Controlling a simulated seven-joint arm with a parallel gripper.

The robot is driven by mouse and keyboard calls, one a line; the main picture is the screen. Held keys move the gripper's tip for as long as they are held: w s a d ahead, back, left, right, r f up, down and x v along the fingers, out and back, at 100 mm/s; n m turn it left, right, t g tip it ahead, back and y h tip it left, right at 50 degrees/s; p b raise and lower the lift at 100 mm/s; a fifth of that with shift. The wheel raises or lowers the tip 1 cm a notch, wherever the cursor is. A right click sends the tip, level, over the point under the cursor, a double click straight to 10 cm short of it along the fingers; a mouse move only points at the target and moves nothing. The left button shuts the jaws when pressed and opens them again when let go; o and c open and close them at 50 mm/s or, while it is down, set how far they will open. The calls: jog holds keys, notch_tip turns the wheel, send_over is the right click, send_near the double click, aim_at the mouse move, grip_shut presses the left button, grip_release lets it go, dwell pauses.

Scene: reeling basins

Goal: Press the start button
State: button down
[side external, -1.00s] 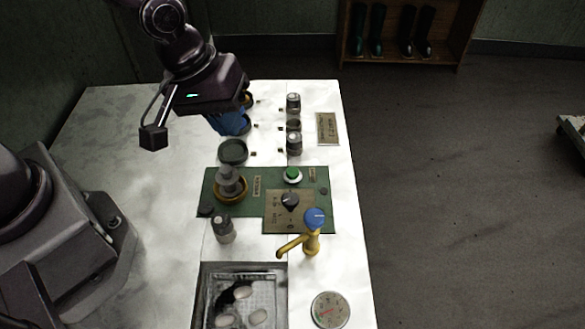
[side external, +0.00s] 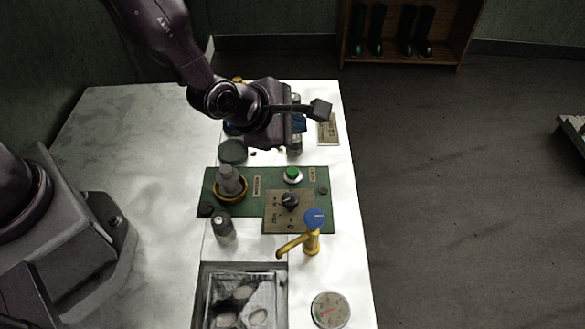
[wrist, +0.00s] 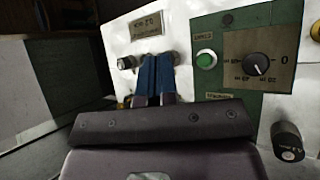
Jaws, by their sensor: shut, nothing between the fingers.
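The start button is taken to be the green round button (side external: 292,174) with a white rim on the green panel (side external: 240,180). It also shows in the wrist view (wrist: 206,59), beside a small label and uncovered. My gripper (side external: 299,124) is behind the button in the side view, at the back of the bench, partly hidden by my wrist. In the wrist view its blue fingers (wrist: 157,60) are together and empty, left of the button and apart from it.
A black dial (side external: 290,200) sits in front of the button, with a blue-topped yellow tap (side external: 313,225) nearer. A grey cylinder (side external: 228,180) stands left on the panel. A basin (side external: 207,290) and a round gauge (side external: 331,309) are at the front.

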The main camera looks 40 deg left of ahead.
aim_at(293, 173)
jog(key=shift+f, duration=0.15)
jog(key=shift+f, duration=4.3)
jog(key=shift+f, duration=0.4)
jog(key=shift+f, duration=0.5)
jog(key=shift+r, duration=0.95)
